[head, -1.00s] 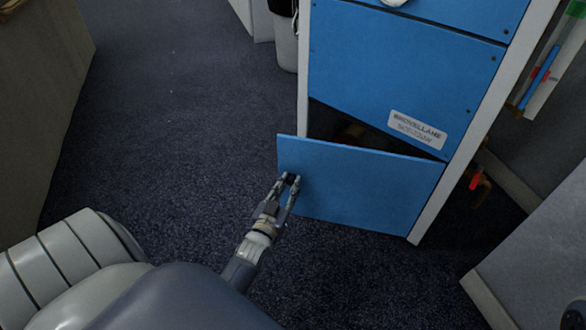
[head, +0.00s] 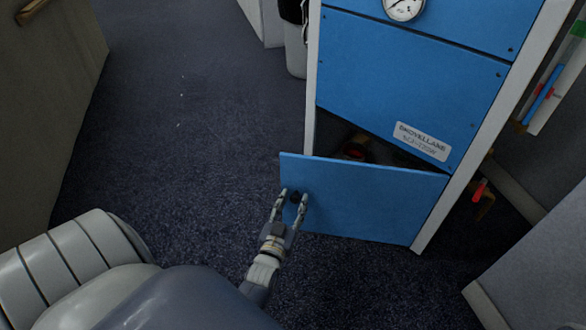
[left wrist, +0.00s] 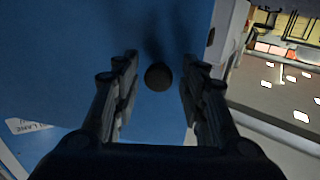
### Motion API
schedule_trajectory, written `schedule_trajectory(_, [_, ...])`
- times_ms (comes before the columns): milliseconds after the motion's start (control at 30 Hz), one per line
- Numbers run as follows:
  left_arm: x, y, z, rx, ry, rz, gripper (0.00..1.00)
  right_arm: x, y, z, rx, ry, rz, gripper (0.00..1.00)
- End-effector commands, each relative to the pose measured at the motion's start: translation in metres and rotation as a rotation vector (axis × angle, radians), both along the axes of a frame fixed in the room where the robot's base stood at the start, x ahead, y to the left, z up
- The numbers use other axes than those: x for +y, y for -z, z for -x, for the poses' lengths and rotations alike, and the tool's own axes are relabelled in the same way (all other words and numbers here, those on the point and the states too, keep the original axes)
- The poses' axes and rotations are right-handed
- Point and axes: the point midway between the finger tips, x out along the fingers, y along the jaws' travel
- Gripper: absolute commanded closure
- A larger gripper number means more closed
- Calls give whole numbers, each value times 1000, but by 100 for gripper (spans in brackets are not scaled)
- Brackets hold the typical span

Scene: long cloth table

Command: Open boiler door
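The blue boiler (head: 410,85) stands at the right in the head view, with a white frame. Its lower blue door (head: 365,205) is swung part way out, with a dark gap above it showing the inside. A round black knob (head: 295,197) sits near the door's left edge. My left gripper (head: 293,194) is open, with a finger on either side of the knob. In the left wrist view the knob (left wrist: 158,76) lies between the two spread fingers (left wrist: 158,85), with space on both sides. My right gripper is not in view.
A dial gauge (head: 403,8) is on the upper panel and a white label (head: 422,141) above the door. A red-handled valve (head: 480,190) is right of the boiler. A bin (head: 294,45) stands behind. Carpet (head: 180,120) at the left is clear.

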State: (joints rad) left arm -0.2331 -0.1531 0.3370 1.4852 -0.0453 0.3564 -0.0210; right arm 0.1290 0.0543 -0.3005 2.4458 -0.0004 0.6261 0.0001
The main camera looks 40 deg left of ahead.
Motion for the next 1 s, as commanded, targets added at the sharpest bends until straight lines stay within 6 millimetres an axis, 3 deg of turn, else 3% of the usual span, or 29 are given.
schedule_trajectory(467, [-1,-10,-1,-2,1,-1,56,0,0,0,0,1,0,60])
schedule_trajectory(1000, [0,-88,0,-1,0,0,56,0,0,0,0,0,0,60])
